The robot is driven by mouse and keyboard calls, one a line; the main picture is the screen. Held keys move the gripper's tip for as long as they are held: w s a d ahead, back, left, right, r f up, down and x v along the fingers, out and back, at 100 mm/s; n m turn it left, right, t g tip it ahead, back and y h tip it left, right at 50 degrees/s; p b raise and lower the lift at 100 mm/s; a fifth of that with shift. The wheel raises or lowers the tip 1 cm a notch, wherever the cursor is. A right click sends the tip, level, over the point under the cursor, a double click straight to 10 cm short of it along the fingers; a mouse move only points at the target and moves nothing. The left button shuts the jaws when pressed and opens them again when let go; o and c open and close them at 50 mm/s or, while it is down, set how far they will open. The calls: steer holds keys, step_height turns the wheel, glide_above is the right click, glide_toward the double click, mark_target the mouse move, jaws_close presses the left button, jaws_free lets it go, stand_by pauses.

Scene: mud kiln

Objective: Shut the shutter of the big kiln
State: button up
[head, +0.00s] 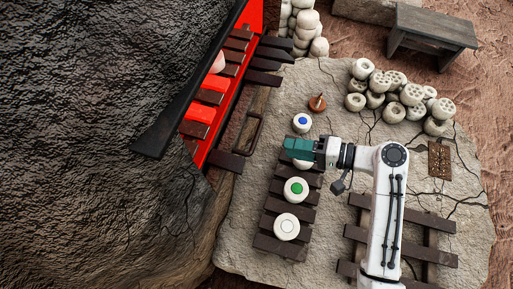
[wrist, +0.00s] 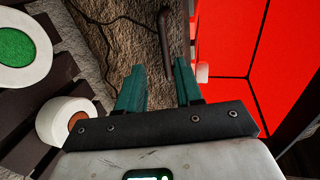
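The big kiln (head: 110,80) is a dark, rough mound filling the left of the head view. Its mouth is open and glows red (wrist: 245,45) inside, with dark slats and reddish blocks across it. A dark slanted edge (head: 185,100) runs along the mouth; I cannot tell whether it is the shutter. My gripper (head: 290,148) has teal fingers and is right of the mouth, above the row of white jars. In the wrist view its fingers (wrist: 160,78) are apart with nothing between them. A dark brown bar (wrist: 167,35) lies beyond the fingertips, apart from them, beside the red opening.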

mark_target(255, 138)
steer(key=b+x, duration=0.1)
steer(key=x, duration=0.2)
steer(key=b+x, duration=0.2)
steer(key=x, duration=0.2)
steer(key=b+x, duration=0.1)
steer(key=x, duration=0.3)
steer(key=shift+w+r, duration=0.2)
steer(key=shift+w, duration=0.15)
steer(key=shift+c, duration=0.5)
jaws_close()
